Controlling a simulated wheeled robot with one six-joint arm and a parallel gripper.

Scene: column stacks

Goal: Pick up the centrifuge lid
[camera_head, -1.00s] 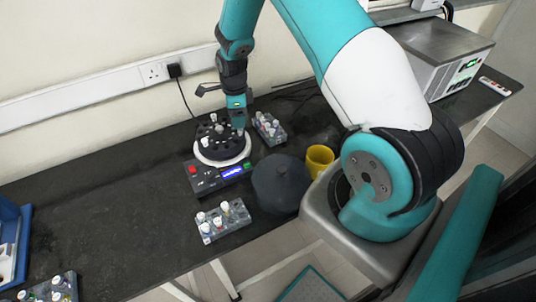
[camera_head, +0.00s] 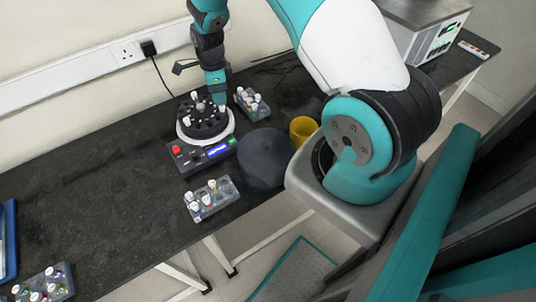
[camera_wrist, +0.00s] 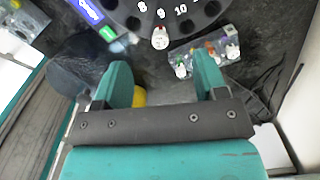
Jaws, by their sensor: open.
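The centrifuge lid (camera_head: 265,160) is a dark grey round cover with a small knob on top. It lies on the black bench, right of the centrifuge's front panel. In the wrist view the lid (camera_wrist: 82,62) is at the left, beyond and beside my left finger and partly cut off by it. My gripper (camera_head: 217,97) is above the right side of the centrifuge rotor (camera_head: 204,121), apart from the lid. In the wrist view my gripper (camera_wrist: 162,78) is open, with nothing held between its fingers.
The uncovered rotor holds several white-capped tubes. A yellow cup (camera_head: 303,131) stands close right of the lid. The bench's left part is mostly clear.

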